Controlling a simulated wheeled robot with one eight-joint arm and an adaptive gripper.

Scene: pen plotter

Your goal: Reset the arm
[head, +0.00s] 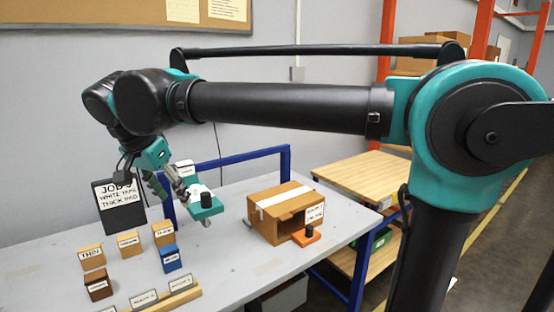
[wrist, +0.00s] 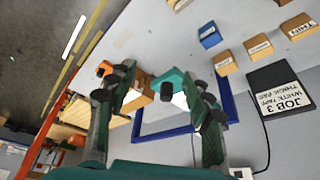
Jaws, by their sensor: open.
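My gripper (head: 177,194) hangs over the left part of the grey table (head: 232,264) in the head view, on my bent arm. In the wrist view its two fingers (wrist: 160,98) stand wide apart with nothing held between them. A teal block with a black knob (head: 206,208) shows just right of the fingers in the head view. It also shows in the wrist view (wrist: 171,84), between the fingers in the picture but beyond them. I cannot tell whether the gripper touches it.
A cardboard box (head: 268,224) with white tape stands right of the gripper, with an orange black-knobbed block (head: 306,237) at its opening. A black job sign (head: 119,215) and several labelled blocks (head: 129,244) stand left. A blue frame (head: 286,163) edges the table's back.

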